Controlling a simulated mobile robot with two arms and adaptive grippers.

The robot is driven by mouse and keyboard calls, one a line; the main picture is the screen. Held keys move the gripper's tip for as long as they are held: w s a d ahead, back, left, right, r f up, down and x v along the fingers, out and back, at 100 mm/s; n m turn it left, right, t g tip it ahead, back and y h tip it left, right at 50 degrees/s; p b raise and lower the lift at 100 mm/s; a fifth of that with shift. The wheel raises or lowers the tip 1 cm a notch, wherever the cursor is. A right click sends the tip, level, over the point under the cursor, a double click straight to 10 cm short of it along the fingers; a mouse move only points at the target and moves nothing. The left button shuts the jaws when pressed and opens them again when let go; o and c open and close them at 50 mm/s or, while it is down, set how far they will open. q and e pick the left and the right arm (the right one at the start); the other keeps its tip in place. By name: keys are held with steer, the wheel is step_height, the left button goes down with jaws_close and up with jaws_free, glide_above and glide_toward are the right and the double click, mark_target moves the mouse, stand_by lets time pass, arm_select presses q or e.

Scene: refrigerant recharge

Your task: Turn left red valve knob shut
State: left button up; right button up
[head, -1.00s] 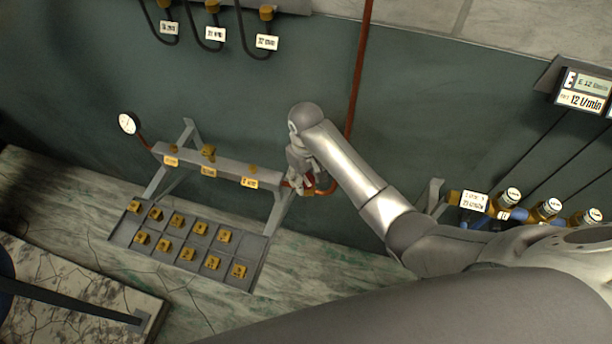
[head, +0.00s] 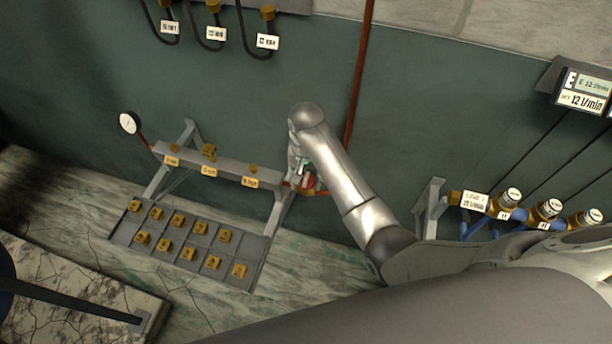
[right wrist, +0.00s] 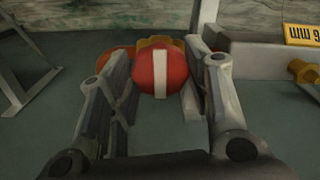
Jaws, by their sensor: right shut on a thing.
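The red valve knob (right wrist: 160,72) has a white stripe, which stands nearly upright in the right wrist view. It sits in front of a brass-coloured fitting (right wrist: 155,43) at the right end of the grey manifold rail. My right gripper (right wrist: 161,80) has one finger on each side of the knob and is shut on it. In the head view my right gripper (head: 303,178) hides most of the knob (head: 309,182), and only a little red shows. My left gripper is not in view.
The rail (head: 225,170) carries brass fittings with labels, and a gauge (head: 129,123) is at its left. A tray (head: 258,247) with several brass blocks lies below. A red pipe (head: 359,85) runs up the wall. Blue-piped valves (head: 510,200) stand at the right.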

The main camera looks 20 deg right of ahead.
mark_target(306, 178)
steer(key=shift+w, duration=0.1)
stand_by(0.3)
steer(key=shift+r, duration=0.1)
steer(key=o, duration=1)
step_height(306, 178, up, 12)
steer(key=shift+f, duration=0.1)
stand_by(0.8)
